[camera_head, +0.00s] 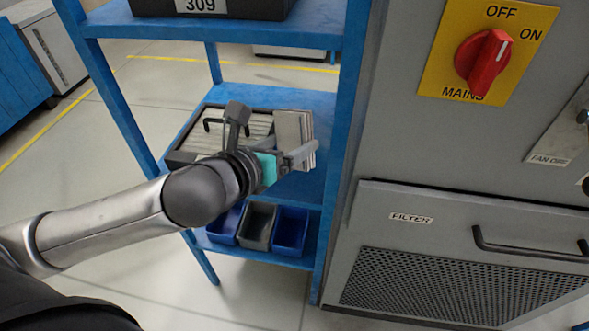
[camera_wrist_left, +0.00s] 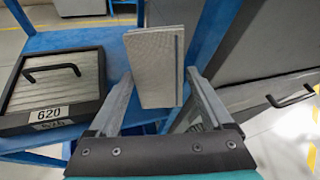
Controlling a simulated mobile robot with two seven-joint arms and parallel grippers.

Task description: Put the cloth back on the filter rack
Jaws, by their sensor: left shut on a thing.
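The cloth (camera_head: 291,127) is a pale grey, folded, flat piece. My left gripper (camera_head: 294,146) is shut on it above the middle shelf of the blue rack (camera_head: 325,100). In the left wrist view the cloth (camera_wrist_left: 153,62) stands up between the two fingers (camera_wrist_left: 160,78), with a dark stripe near its right edge. I cannot tell whether its lower edge touches the shelf. A black-framed filter panel (camera_head: 181,150) with a handle lies on that shelf, left of the cloth. It also shows in the left wrist view, labelled 620 (camera_wrist_left: 48,114). My right gripper is not in view.
Blue and grey bins (camera_head: 290,231) stand on the shelf below. A black box (camera_head: 210,8) labelled 309 sits on the shelf above. A grey cabinet (camera_head: 400,150) with a red switch and a FILTER door stands close right of the rack. Bare shelf shows right of the panel.

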